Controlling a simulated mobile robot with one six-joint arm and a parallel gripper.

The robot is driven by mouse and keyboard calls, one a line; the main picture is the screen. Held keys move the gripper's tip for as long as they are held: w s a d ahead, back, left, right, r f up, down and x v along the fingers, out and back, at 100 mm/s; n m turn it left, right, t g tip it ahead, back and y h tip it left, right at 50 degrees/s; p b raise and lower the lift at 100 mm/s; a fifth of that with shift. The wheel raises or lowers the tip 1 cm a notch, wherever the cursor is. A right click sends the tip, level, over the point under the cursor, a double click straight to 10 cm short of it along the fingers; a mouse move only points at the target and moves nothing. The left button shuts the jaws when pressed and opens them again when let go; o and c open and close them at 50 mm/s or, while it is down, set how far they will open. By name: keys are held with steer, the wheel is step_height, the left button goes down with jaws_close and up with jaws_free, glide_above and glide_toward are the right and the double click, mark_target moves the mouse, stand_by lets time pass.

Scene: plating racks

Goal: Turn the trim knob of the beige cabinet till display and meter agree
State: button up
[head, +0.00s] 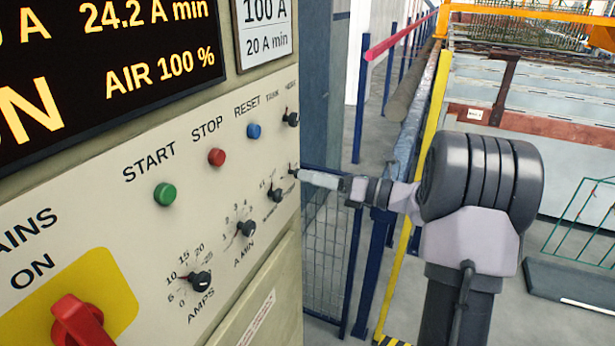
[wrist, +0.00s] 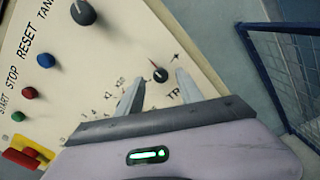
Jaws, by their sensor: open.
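The beige cabinet (head: 130,225) fills the left of the head view. Its dark display (head: 110,65) is cut off and shows "24.2 A min" and "AIR 100 %" in yellow. No meter is in view. The trim knob (wrist: 160,75), small and dark with a reddish pointer, sits beside a partly hidden label starting "TR" in the wrist view. In the head view the knob (head: 293,169) shows at the panel's right edge. My gripper (wrist: 159,77) is open, its fingers on either side of the knob in that picture; I cannot tell whether they touch it.
The panel also has a green start button (head: 165,194), red stop button (head: 217,157), blue reset button (head: 254,131), amps knob (head: 201,281), A min knob (head: 246,229) and red mains switch (head: 80,322). A blue mesh fence (head: 328,250) stands close right of the cabinet.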

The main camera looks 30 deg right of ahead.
steer(key=shift+x, duration=0.95)
jaws_close()
